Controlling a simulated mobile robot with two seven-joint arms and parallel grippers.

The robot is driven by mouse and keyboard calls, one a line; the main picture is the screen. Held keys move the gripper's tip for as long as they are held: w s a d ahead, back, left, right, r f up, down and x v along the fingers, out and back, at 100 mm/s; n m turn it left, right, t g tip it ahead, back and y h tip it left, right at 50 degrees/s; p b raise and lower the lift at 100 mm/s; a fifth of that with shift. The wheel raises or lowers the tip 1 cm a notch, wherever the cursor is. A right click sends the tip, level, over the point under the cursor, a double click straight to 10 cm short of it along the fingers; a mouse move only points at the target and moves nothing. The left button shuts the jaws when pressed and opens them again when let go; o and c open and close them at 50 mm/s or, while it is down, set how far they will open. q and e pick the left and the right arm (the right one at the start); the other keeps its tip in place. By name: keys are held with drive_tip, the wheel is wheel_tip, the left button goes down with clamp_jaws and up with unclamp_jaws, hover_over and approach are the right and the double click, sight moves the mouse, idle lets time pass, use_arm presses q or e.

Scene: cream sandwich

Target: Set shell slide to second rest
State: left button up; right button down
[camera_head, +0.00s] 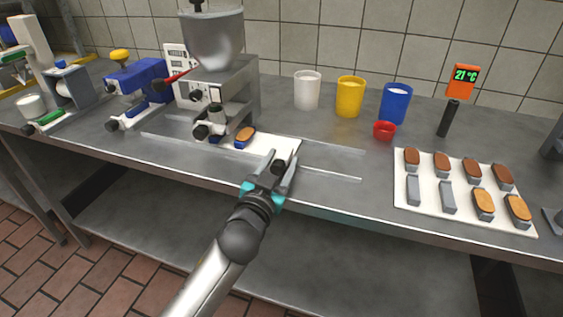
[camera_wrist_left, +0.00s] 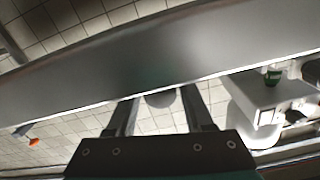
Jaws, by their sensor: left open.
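The white shell slide (camera_head: 225,146) lies on the steel counter between two thin rails, below the hopper machine (camera_head: 215,85). A shell (camera_head: 245,135) with an orange-brown top and blue base sits on it, near the machine's nozzle. My left gripper (camera_head: 285,158) is open at the slide's right end, with a dark knob (camera_head: 278,168) between its fingers; whether they touch it cannot be told. In the left wrist view the open fingers (camera_wrist_left: 160,108) stand either side of a grey rounded knob (camera_wrist_left: 161,98). The right gripper is not in view.
A white tray (camera_head: 408,208) with several shells and grey bars lies at the right. White (camera_head: 307,91), yellow (camera_head: 350,96) and blue (camera_head: 395,103) cups, a red bowl (camera_head: 384,130) and a thermometer (camera_head: 455,95) stand behind. The counter right of the slide, between the rails, is clear.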

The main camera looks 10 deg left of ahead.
use_arm(q)
drive_tip(key=shift+w, duration=0.35)
clamp_jaws()
idle(1.3)
